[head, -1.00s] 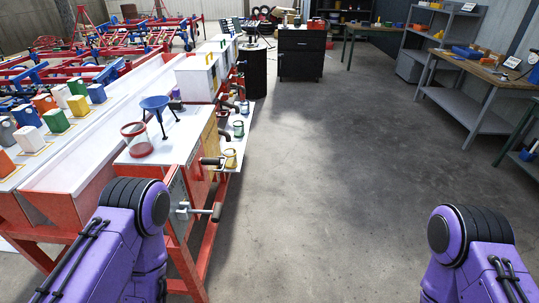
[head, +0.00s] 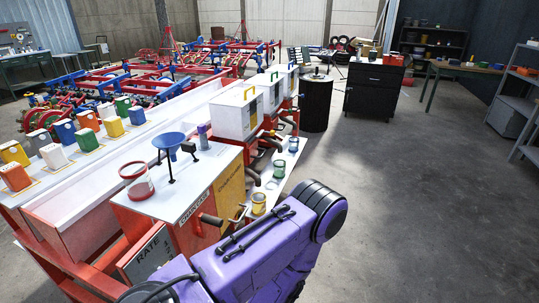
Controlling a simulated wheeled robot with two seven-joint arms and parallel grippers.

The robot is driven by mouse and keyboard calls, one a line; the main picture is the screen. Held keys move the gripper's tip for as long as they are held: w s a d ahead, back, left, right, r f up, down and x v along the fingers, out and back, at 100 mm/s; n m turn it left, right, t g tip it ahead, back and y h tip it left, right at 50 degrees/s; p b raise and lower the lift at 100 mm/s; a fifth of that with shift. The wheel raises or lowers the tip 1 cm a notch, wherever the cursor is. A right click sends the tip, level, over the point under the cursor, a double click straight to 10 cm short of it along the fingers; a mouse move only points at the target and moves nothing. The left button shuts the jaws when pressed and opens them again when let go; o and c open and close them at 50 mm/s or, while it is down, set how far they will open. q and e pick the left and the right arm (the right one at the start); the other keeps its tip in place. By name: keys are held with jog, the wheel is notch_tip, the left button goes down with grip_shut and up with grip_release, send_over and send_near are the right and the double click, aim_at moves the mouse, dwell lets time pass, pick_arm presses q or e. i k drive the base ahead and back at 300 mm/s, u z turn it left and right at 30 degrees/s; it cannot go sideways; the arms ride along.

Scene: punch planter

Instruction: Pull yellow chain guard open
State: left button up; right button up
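The yellow chain guard (head: 231,194) appears as a yellow panel with dark lettering on the aisle-facing side of the red and white machine (head: 172,197). It looks shut, flush beside an orange-red panel, but its lower part is partly hidden by a crank handle and pipes. My purple arm comes up from the bottom edge and bends in front of the machine's right side. Neither my left nor my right gripper is in view.
A crank handle (head: 211,220) and small cups (head: 258,203) are close to the guard. The grey floor to the right is clear up to a black cabinet (head: 375,88).

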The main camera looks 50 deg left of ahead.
aim_at(229, 189)
jog(key=u, duration=0.2)
jog(key=i, duration=0.95)
jog(key=u, duration=1)
jog(key=i, duration=0.7)
jog(key=u, duration=0.55)
